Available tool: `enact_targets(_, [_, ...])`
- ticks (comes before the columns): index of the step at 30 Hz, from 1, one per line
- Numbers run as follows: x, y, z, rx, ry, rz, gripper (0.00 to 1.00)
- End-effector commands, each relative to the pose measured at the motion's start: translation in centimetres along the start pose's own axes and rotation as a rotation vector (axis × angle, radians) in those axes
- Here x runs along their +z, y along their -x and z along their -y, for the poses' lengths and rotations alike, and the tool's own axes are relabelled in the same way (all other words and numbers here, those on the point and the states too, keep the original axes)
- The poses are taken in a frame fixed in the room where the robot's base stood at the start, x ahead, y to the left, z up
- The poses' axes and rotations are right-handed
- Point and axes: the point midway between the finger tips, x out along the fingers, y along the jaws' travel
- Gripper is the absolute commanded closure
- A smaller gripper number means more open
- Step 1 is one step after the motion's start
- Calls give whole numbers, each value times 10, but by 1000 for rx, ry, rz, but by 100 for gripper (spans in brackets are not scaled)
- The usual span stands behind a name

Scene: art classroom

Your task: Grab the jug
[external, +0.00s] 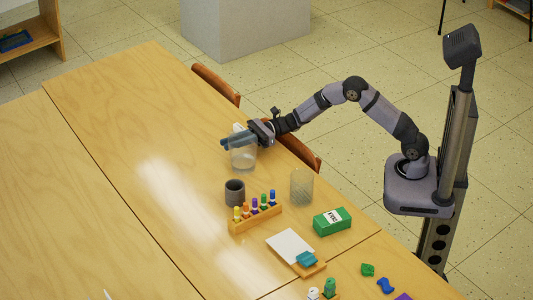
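A clear, see-through jug (243,158) stands upright on the wooden table near its far edge. My gripper (240,139) is at the jug's top, with its dark fingers reaching left across the rim area. The fingers overlap the jug's upper part in the picture. I cannot tell whether they touch it or how far apart they are. A small white piece (238,127) shows just behind the fingers; I cannot tell what it belongs to.
A dark grey cup (235,193) and a wooden rack with coloured bottles (256,219) stand in front of the jug. A clear glass (301,187) and a green box (332,221) are to the right. Chairs (216,84) line the far edge. The table's left side is clear.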

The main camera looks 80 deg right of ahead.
Motion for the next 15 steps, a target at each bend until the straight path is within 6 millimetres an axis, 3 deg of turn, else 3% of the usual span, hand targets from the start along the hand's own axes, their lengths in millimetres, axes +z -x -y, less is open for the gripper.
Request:
enact_targets(7, [0, -1, 0, 0, 0, 0, 83])
enact_targets(9, [0, -1, 0, 0, 0, 0, 100])
enact_targets(15, [2, -1, 0, 0, 0, 3, 100])
